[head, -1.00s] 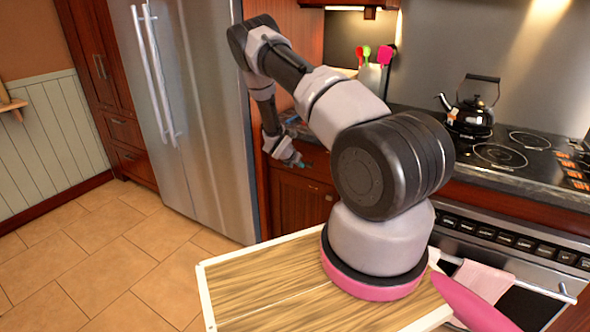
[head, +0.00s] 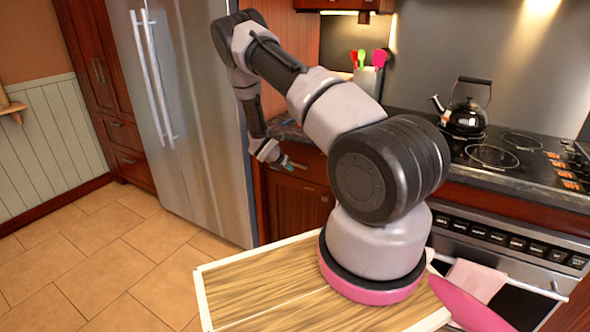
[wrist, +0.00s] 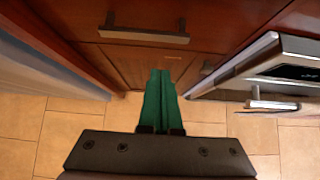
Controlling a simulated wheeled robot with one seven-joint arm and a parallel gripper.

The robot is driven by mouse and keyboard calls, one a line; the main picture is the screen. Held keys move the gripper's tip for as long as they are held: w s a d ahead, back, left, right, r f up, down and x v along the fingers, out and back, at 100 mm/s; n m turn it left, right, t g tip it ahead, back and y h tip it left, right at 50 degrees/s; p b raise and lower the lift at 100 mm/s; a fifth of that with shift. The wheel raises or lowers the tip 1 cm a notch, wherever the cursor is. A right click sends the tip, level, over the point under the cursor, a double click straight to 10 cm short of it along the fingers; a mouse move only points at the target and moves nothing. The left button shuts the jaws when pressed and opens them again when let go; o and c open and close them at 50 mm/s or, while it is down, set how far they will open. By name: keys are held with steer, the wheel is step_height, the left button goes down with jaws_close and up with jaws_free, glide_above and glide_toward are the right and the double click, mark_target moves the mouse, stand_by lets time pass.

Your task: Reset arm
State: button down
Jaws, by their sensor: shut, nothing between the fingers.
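My gripper (wrist: 160,97) shows in the wrist view as two green fingers lying side by side, shut with nothing between them. It points toward the wooden cabinet front, where a drawer with a metal handle (wrist: 144,35) shows above the fingertips. In the head view my gripper (head: 287,164) is small and hangs low at the end of my bent arm, in front of the wooden drawer and cabinet (head: 297,205) between fridge and oven. I cannot tell the exact gap to the cabinet.
The steel fridge (head: 190,120) stands left of my gripper. The oven (head: 510,245) with a pink towel (head: 472,278) is on the right, below the cooktop with a black kettle (head: 465,116). A utensil holder (head: 368,78) stands on the counter. Tiled floor (head: 90,255) at left is clear.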

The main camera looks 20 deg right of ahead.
steer(key=v, duration=0.8)
steer(key=s+r+m+y, duration=0.1)
steer(key=s+r+m, duration=0.35)
steer(key=r, duration=0.55)
steer(key=s+d+r+m+g, duration=0.1)
steer(key=s+r+m, duration=0.2)
steer(key=r+m, duration=0.45)
steer(key=s+r+m+y, duration=0.1)
steer(key=s+r+m, duration=0.3)
steer(key=r, duration=0.7)
steer(key=s+a+r+m+t+y, duration=0.1)
steer(key=s+a+r+m, duration=0.3)
steer(key=s, duration=0.4)
steer(key=s+a+r+m+t+y, duration=0.1)
steer(key=s+a+r+m+y, duration=0.2)
steer(key=s+r, duration=0.4)
steer(key=s+a+r+m+t+y, duration=0.1)
steer(key=s+a+r+m+y, duration=0.2)
steer(key=s, duration=0.6)
step_height(320, 180, up, 2)
steer(key=a+m, duration=0.2)
steer(key=m, duration=0.1)
steer(key=shift+s+a+r, duration=0.2)
steer(key=shift+s+r, duration=0.05)
steer(key=shift+s, duration=0.05)
